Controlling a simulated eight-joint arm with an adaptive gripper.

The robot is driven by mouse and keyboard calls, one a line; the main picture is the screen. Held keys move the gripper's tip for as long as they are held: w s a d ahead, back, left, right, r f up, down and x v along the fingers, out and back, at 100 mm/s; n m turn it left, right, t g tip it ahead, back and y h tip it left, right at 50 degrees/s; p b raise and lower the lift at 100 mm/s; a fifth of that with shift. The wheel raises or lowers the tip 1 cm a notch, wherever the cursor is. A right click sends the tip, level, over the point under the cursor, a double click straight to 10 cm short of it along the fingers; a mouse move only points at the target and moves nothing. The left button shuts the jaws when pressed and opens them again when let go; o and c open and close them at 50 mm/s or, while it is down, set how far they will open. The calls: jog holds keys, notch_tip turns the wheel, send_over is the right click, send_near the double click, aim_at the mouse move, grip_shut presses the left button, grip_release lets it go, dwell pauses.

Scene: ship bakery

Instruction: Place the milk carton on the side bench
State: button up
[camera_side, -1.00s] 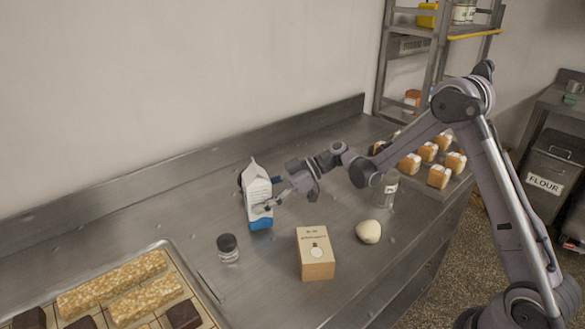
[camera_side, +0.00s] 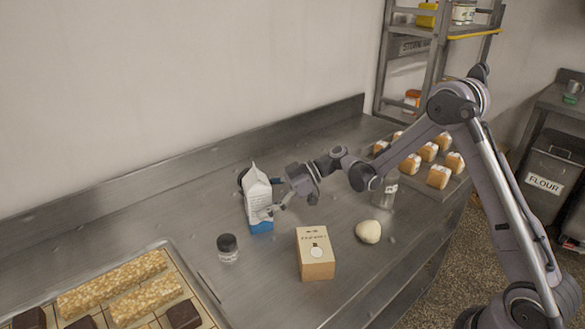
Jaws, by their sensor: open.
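The milk carton (camera_side: 256,196), white with a blue base and a gabled top, stands on the steel counter left of my arm. My gripper (camera_side: 271,196) is open at the carton's right side, with one finger low across its near face and the other near its upper right edge. Whether the fingers touch it is unclear. A steel bench (camera_side: 556,104) at the far right, with a mug and a green item on it, may be the side bench.
A dark-lidded jar (camera_side: 228,248), a tan box (camera_side: 316,254) and a dough ball (camera_side: 368,232) stand near the carton. A glass jar (camera_side: 386,192) is below my arm. A tray of bars (camera_side: 205,309) lies front left. Several wrapped loaves (camera_side: 438,176) sit at right.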

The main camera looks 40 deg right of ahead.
jog(key=v, duration=1.2)
jog(key=s+a+r+m+h, duration=0.35)
jog(key=s+m+h, duration=0.3)
jog(key=s, duration=0.25)
jog(key=s+d+m+t+h, duration=0.2)
jog(key=s+m+h, duration=0.4)
jog(key=s, duration=0.6)
jog(key=shift+s+d+f+m, duration=0.3)
jog(key=shift+d+f+m, duration=0.05)
jog(key=shift+f+m, duration=0.1)
